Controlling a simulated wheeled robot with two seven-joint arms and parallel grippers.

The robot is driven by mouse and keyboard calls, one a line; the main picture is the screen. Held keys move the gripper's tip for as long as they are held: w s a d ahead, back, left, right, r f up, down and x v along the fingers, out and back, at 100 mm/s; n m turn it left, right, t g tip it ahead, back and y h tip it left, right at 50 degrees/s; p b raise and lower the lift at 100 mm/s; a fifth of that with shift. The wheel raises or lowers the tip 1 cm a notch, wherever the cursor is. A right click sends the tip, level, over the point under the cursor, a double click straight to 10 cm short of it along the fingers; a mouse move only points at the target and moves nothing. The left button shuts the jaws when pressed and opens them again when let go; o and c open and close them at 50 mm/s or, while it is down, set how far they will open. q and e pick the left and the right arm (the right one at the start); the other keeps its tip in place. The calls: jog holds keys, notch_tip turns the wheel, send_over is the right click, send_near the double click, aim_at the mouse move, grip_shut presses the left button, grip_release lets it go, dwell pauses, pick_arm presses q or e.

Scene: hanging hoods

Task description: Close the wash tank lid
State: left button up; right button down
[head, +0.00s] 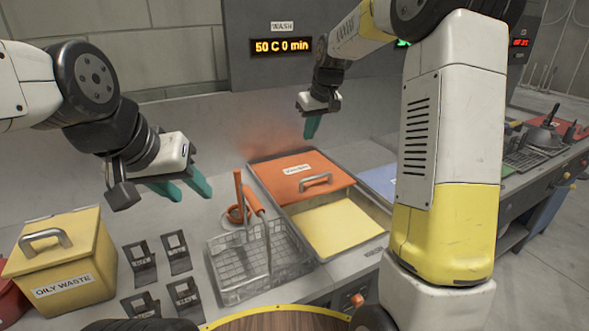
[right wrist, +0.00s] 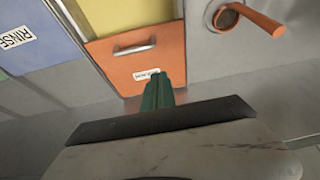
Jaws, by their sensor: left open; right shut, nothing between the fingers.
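The wash tank (head: 376,212) has an orange lid (head: 288,170) with a metal handle (head: 316,182) and a small white label. The lid covers the rear part; the front part is open and shows a yellow surface inside. My right gripper (head: 311,128) is shut and empty, raised above and behind the lid, apart from the handle as seen in the head view. In the right wrist view its green fingers (right wrist: 163,92) overlap the lid (right wrist: 140,64) near its label; contact cannot be told. My left gripper (head: 187,190) is open and empty above the counter, left of the tank.
A yellow oily waste box (head: 75,255) and several black stands (head: 140,262) are further left. A blue rinse lid (head: 379,183) lies right of the tank, partly hidden by my right arm.

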jog(key=w+a+f+n, duration=0.1)
jog(key=w+a+f, duration=0.1)
jog(key=w+f, duration=0.65)
send_over(294, 184)
jog(key=shift+g, duration=0.4)
notch_tip(294, 184, down, 10)
jog(key=shift+s+a+r, duration=0.1)
jog(key=shift+s, duration=0.05)
jog(key=s+d, duration=0.1)
jog(key=s, duration=0.2)
jog(key=shift+d, duration=0.4)
jog(key=shift+s+d, duration=0.1)
jog(key=shift+s, duration=0.15)
jog(key=shift+s+d, duration=0.1)
